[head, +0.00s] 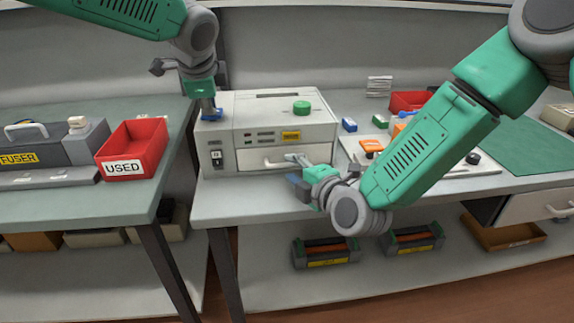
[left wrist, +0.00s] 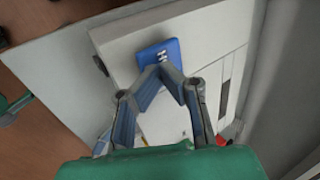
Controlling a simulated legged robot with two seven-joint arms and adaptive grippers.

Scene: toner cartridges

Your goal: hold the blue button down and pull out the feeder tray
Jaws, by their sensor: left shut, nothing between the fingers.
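A white machine (head: 250,105) stands on the right-hand bench. Its blue button (left wrist: 154,50) is on top near a corner, close under my left gripper (left wrist: 165,72). In the left wrist view the closed fingertips meet at the button's edge; I cannot tell whether they press it. In the head view the left gripper (head: 209,108) points down at the machine's left top corner. The feeder tray (head: 262,160) is a pale front panel low on the machine. My right gripper (head: 304,178) is in front of its right part, near the handle; whether its fingers hold anything is unclear.
A green round knob (head: 302,106) sits on the machine's top. A red bin marked USED (head: 133,150) and a grey fuser unit (head: 45,147) are on the left bench. Small coloured blocks and a white board (head: 480,178) lie to the right. Cartridges (head: 325,252) rest on the shelf below.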

